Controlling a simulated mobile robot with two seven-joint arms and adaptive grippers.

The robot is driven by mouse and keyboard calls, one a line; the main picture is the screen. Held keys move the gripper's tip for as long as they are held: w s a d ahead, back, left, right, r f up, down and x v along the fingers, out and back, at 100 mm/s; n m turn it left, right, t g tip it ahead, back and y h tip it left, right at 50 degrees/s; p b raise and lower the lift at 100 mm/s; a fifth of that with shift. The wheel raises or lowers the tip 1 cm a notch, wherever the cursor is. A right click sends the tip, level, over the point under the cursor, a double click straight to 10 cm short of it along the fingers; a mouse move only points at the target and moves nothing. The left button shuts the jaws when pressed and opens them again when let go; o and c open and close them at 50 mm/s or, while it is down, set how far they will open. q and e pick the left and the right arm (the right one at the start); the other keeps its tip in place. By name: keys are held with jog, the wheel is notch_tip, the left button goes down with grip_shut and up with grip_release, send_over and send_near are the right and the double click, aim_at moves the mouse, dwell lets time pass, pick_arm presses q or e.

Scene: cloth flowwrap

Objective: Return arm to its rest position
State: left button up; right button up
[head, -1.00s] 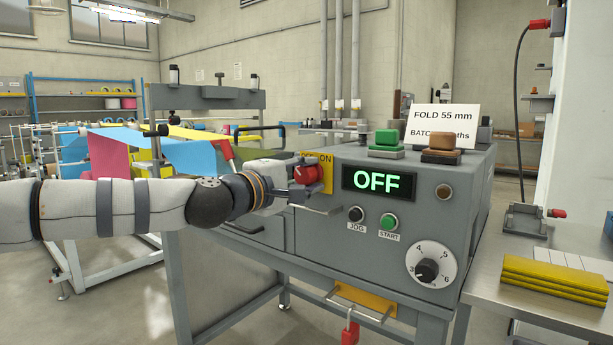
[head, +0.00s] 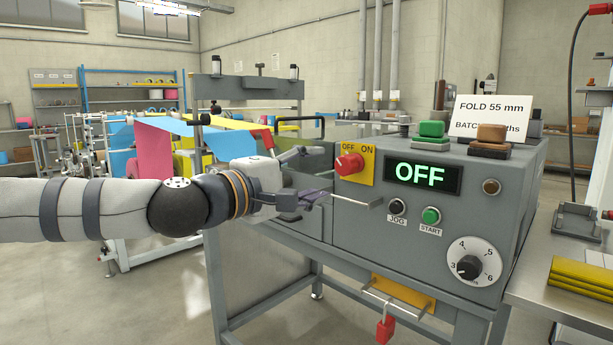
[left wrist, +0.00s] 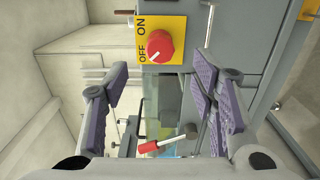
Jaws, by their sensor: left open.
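My left gripper (head: 312,174) is open and empty in the head view, in front of the grey machine's left end. Its fingers are apart from the red rotary switch (head: 349,164) on its yellow OFF/ON plate (head: 366,177). The left wrist view shows the same red switch (left wrist: 160,45) beyond the two spread fingers (left wrist: 162,100), with nothing between them. The machine's display (head: 422,175) reads OFF in green. My right gripper is not in view.
The panel also has a jog button (head: 397,207), a green start button (head: 431,215) and a dial (head: 471,266). A red padlock (head: 385,329) hangs below. A side table with yellow cloths (head: 585,277) stands at right.

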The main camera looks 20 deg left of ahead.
pick_arm(q)
jog(key=shift+v, duration=0.9)
